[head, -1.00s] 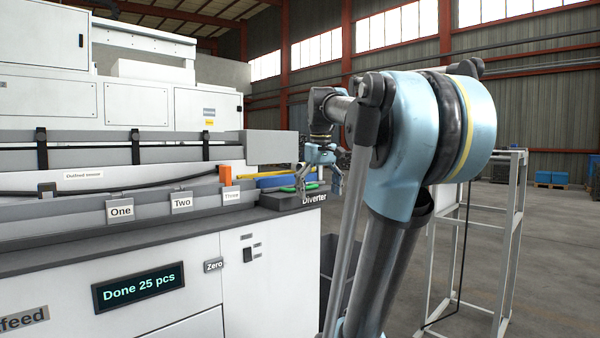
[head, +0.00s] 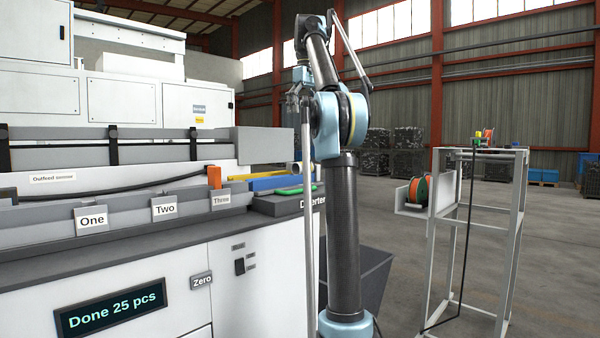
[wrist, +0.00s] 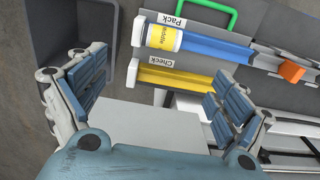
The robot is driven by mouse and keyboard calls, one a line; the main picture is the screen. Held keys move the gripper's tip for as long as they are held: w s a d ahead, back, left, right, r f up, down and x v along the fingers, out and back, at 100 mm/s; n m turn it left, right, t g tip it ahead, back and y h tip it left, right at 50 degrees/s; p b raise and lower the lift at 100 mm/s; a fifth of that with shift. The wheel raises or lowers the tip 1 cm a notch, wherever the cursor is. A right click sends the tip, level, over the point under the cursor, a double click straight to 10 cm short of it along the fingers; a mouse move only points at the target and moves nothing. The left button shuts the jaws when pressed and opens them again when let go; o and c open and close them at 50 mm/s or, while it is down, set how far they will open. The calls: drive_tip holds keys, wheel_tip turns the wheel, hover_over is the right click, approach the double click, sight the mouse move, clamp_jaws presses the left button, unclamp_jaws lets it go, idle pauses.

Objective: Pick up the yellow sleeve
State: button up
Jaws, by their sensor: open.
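The yellow sleeve (wrist: 163,37) is a short tube with a pale end and the word "Middle" on it. In the wrist view it lies in the left end of the blue "Pack" chute (wrist: 215,46). In the head view my gripper (head: 295,97) is well above the diverter end of the machine, apart from the sleeve.
The yellow "Check" chute (wrist: 180,78) runs beside the blue one. A green handle (wrist: 228,18) and an orange block (wrist: 291,72) are close by. A dark bin (head: 365,275) stands below. A white rack (head: 480,155) with spools stands to the right, on open floor.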

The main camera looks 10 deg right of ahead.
approach(303, 168)
drive_tip(key=w+f, duration=0.1)
drive_tip(key=f, duration=0.1)
drive_tip(key=w+f, duration=0.1)
drive_tip(key=f, duration=0.1)
drive_tip(key=w+f, duration=0.1)
drive_tip(key=f, duration=0.1)
drive_tip(key=shift+w+d+f, duration=0.3)
drive_tip(key=shift+w+d, duration=0.05)
drive_tip(key=shift+d, duration=0.05)
idle(0.4)
drive_tip(key=shift+c, duration=0.3)
drive_tip(key=c, duration=1.4)
